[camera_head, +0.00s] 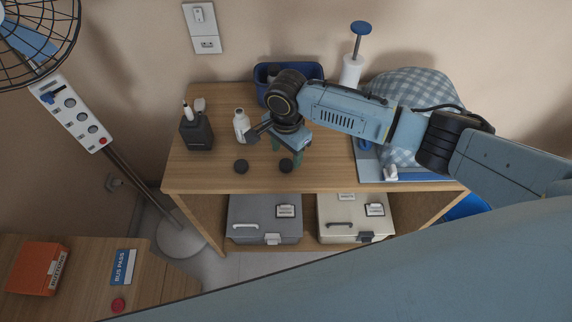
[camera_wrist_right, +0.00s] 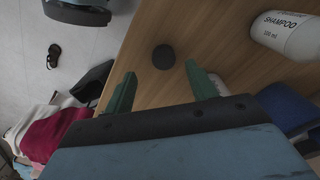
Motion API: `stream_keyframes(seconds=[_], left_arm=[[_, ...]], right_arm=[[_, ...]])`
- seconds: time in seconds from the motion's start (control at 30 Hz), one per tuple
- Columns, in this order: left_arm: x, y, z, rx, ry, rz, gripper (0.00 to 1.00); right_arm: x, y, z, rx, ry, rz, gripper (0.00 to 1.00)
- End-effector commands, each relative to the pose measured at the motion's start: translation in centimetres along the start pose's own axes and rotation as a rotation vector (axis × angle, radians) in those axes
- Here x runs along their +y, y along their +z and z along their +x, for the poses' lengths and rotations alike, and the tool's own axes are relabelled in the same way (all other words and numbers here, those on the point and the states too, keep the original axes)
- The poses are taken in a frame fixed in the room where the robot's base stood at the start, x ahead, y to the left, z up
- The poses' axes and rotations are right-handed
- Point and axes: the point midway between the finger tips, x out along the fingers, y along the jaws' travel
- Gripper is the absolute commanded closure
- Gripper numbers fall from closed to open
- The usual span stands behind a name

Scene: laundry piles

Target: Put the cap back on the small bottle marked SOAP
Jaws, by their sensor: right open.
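A small white bottle (camera_head: 241,126) stands on the table, left of my right gripper. The right wrist view shows a white bottle marked SHAMPOO (camera_wrist_right: 288,36); no SOAP label is readable in either view. Two round black caps lie near the table's front, a left one (camera_head: 241,166) and a right one (camera_head: 286,165). One black cap (camera_wrist_right: 163,57) shows in the right wrist view, beyond the fingertips. My right gripper (camera_head: 286,151) points down, open and empty, close to the right cap. A pale thing (camera_wrist_right: 218,84) beside one finger is partly hidden. My left gripper is out of view.
A dark cup (camera_head: 197,133) stands left on the table (camera_head: 213,172). A blue bin (camera_head: 261,85), a white pump bottle (camera_head: 352,70) and a checked cloth bundle (camera_head: 413,88) are at the back and right. Two drawer boxes (camera_head: 264,215) (camera_head: 352,214) sit below.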

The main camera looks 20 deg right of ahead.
Motion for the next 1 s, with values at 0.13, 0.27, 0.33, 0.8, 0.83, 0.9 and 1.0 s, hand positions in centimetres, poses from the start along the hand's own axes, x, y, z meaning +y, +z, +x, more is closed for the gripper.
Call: stream_keyframes(seconds=[0.13, 0.27, 0.33, 0.8, 0.83, 0.9, 1.0], left_arm=[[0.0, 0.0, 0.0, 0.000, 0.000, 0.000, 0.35], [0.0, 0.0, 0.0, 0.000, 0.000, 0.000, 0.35], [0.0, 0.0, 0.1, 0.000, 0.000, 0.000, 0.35], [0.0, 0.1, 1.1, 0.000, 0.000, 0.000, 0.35], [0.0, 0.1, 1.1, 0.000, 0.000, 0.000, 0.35], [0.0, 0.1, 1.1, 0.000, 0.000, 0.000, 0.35], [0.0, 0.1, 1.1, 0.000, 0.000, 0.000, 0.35]], right_arm=[[0.0, 0.0, 0.0, 0.000, 0.000, -0.001, 0.43], [0.0, 0.0, 0.0, 0.000, 0.000, -0.001, 0.43], [0.0, 0.0, 0.4, 0.000, 0.001, -0.001, 0.43], [-0.5, -0.4, 5.3, 0.000, 0.001, 0.000, 0.43], [-0.5, -0.4, 5.3, 0.000, 0.000, 0.000, 0.43], [-0.5, -0.4, 5.2, 0.000, 0.000, -0.001, 0.43], [-0.5, -0.4, 5.2, 0.000, 0.000, -0.001, 0.43]])
